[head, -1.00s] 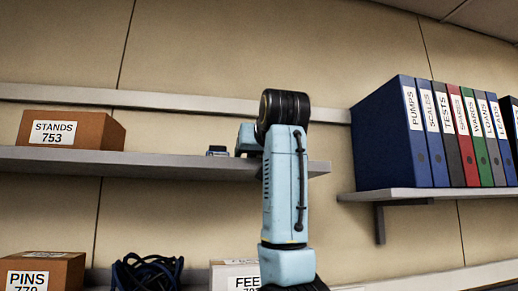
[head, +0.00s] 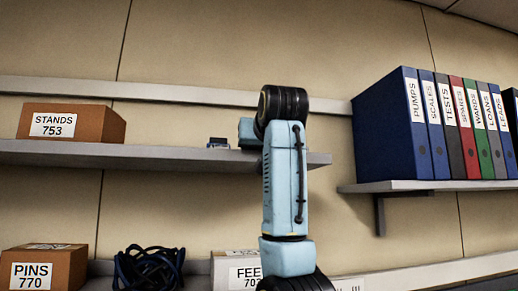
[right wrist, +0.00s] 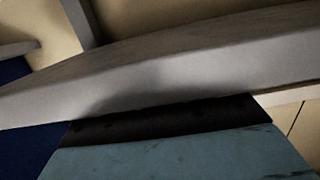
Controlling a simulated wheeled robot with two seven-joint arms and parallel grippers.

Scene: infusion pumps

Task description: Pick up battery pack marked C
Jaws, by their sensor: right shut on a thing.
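A small dark grey-blue block (head: 218,143) sits at shelf height on the upper left shelf, just left of a pale blue part of my right arm. Its marking is too small to read, so I cannot tell whether it is pack C. My right arm rises in front of the shelf's right end and hides most of my right gripper, whose fingertips I cannot make out. In the right wrist view a teal block with a dark end strip fills the bottom, against the grey shelf edge; I cannot tell whether it is my gripper or a held pack. My left gripper is out of view.
The upper left shelf (head: 150,157) holds an orange-brown STANDS box (head: 72,122). Binders (head: 385,125) stand on the right shelf (head: 440,186). Below are a PINS box (head: 70,265), a dark cable coil (head: 148,268) and a white FEE-labelled box (head: 225,270). Bare shelf lies between STANDS and the small block.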

